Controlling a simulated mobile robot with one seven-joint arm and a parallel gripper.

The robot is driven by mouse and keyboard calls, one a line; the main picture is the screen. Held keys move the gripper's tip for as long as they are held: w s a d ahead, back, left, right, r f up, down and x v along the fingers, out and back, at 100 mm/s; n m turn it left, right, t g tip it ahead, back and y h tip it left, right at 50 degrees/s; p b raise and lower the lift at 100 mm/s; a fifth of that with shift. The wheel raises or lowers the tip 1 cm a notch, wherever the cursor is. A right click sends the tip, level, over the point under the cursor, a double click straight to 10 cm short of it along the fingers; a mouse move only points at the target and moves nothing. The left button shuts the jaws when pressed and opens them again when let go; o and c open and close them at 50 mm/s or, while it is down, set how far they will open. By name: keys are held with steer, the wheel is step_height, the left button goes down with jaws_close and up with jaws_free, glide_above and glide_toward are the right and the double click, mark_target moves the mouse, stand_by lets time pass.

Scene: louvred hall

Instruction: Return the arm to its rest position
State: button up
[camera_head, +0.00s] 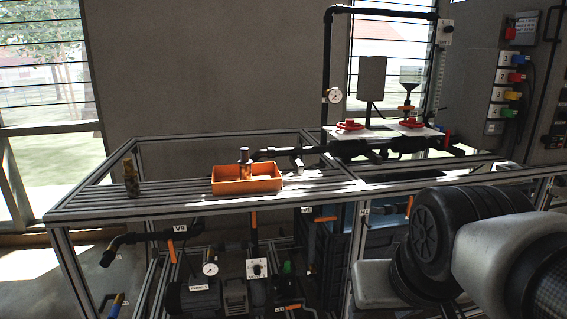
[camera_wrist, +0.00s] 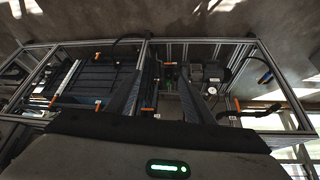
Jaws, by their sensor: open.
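My arm fills the lower right of the head view, in front of the workbench. My gripper is outside that view. In the wrist view my gripper (camera_wrist: 160,90) shows as two dark fingers set well apart, with nothing between them. It is open and empty. Behind the fingers is the lower part of the bench frame, with pipes, a pump and dark crates. The fingers appear clear of them, though the exact distance is hard to tell.
The workbench (camera_head: 150,207) has a slatted top. An orange tray (camera_head: 262,186) holds a metal cylinder (camera_head: 245,160). A small brownish bottle (camera_head: 131,178) stands at left. A pipe rig with a gauge (camera_head: 334,95) and red valve handles (camera_head: 350,125) stands at the back right.

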step_height(320, 180, up, 27)
steer(key=s+p, duration=0.2)
steer(key=p, duration=2.5)
steer(key=shift+s+a+r+p, duration=0.15)
steer(key=shift+p, duration=0.25)
